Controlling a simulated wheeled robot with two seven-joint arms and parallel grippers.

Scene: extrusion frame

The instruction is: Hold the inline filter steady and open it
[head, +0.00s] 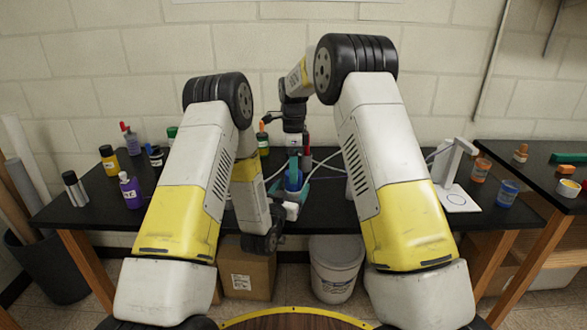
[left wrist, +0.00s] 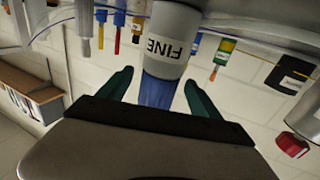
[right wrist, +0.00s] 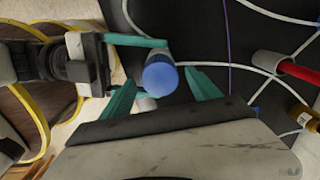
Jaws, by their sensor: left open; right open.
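The inline filter (head: 293,180) shows in the head view as a small blue body between my two grippers above the bench. In the left wrist view the filter (left wrist: 158,92) has a pale section marked FINE, upside down in the picture, and a blue part between my open left fingers (left wrist: 158,95); gaps show on both sides. In the right wrist view the filter's round blue end (right wrist: 160,78) faces the camera, just beyond and between my open right fingertips (right wrist: 160,82). A teal finger of my left gripper lies beside it there. My arms partly hide the filter in the head view.
White tubing (right wrist: 240,62) runs across the black bench (head: 340,205). Bottles, such as a purple one (head: 131,190), stand at the left. A white stand (head: 455,185) and jars (head: 507,193) stand at the right. A white bucket (head: 335,265) is below.

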